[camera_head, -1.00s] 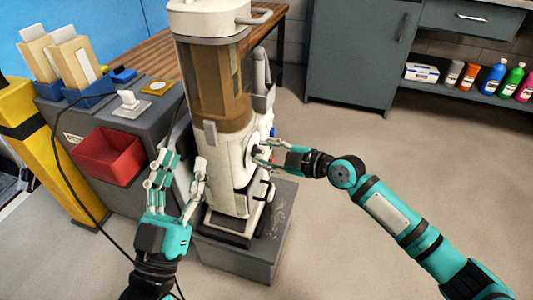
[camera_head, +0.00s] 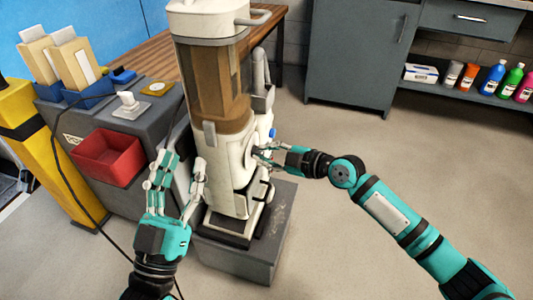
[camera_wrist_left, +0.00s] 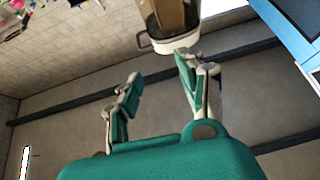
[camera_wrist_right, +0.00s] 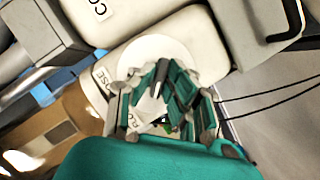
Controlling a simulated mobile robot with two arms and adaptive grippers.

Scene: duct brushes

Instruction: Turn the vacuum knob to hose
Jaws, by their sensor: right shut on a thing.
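The upright vacuum (camera_head: 228,150), cream with a brown clear canister, stands on a grey block. My right gripper (camera_head: 262,150) reaches its right side from the right. In the right wrist view my right gripper (camera_wrist_right: 162,92) is shut on the dark knob (camera_wrist_right: 160,76), set in a round white dial (camera_wrist_right: 150,52). Dial lettering shows partly, ending in "OSE" on one side and starting "FLO" on another; the fingers hide the rest. My left gripper (camera_head: 178,182) is open and empty, to the left of the vacuum's lower body.
A grey cabinet with a red bin (camera_head: 108,156) stands at left beside a yellow post (camera_head: 45,150). The grey block (camera_head: 265,250) bears the vacuum. A shelf of bottles (camera_head: 490,90) is at back right. The floor at right is clear.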

